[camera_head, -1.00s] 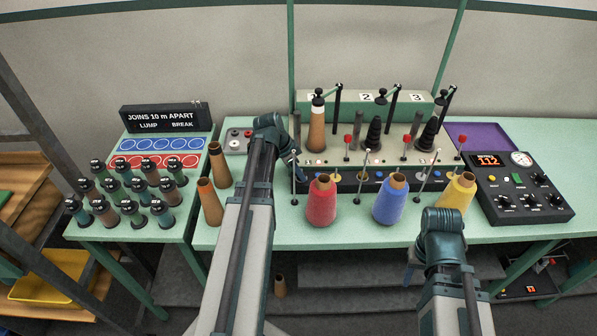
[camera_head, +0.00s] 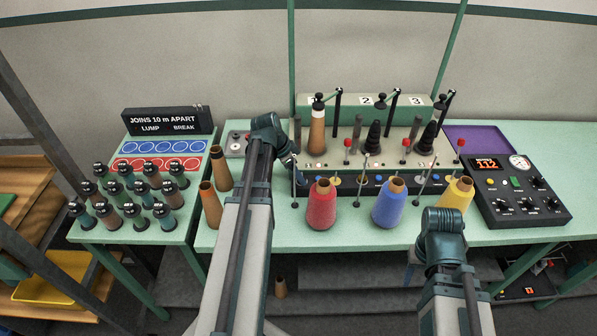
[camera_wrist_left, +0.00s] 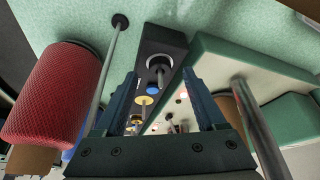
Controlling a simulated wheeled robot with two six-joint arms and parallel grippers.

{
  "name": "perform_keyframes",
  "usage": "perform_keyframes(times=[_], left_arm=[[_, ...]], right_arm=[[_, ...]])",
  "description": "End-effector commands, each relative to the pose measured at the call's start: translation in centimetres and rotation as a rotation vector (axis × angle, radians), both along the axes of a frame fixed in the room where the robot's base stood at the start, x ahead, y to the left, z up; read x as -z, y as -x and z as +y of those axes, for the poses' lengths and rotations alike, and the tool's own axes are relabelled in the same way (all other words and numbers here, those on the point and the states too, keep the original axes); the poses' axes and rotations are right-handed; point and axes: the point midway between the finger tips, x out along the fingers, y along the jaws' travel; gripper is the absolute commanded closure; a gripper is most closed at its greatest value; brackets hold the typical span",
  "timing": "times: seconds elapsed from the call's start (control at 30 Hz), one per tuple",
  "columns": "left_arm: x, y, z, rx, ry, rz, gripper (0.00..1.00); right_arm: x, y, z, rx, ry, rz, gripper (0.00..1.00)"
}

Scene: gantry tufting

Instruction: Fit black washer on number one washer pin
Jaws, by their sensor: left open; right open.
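My left gripper (camera_wrist_left: 160,75) is open, with nothing held between its fingers. It is over the left end of the long black bar (camera_wrist_left: 166,42). A metal pin (camera_wrist_left: 160,74) stands at that end, between the fingertips, with a pale ring and dark centre around its base. I cannot tell whether the dark part is the black washer. Yellow and blue discs show farther along the bar.
Red (camera_head: 322,205) and blue (camera_head: 389,203) cones stand along the front of the bench. Thin upright rods stand beside them. Brown cones (camera_head: 221,168) are left of my left arm, near a small grey tray (camera_head: 233,145). A control box (camera_head: 520,195) is at right.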

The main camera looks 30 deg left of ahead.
Motion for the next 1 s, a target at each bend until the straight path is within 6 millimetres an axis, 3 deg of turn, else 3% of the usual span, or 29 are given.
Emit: perform_keyframes(times=[0.03, 0.6, 0.8, 1.0], left_arm=[[-1.2, 0.3, 0.2, -0.001, 0.0, 0.0, 0.28], [-9.6, 3.0, 2.1, -0.001, 0.0, 0.0, 0.28], [-11.0, 3.6, 2.6, 0.0, 0.0, 0.0, 0.28], [-10.9, 3.7, 2.6, 0.001, 0.0, 0.0, 0.28]], right_arm=[[-1.2, 0.0, 0.0, 0.0, 0.0, 0.0, 0.5], [-9.6, 0.0, 0.0, -0.001, 0.0, 0.0, 0.5], [-11.0, 0.0, 0.0, 0.004, -0.001, 0.0, 0.5], [-10.9, 0.0, 0.0, 0.005, -0.001, 0.0, 0.5]])
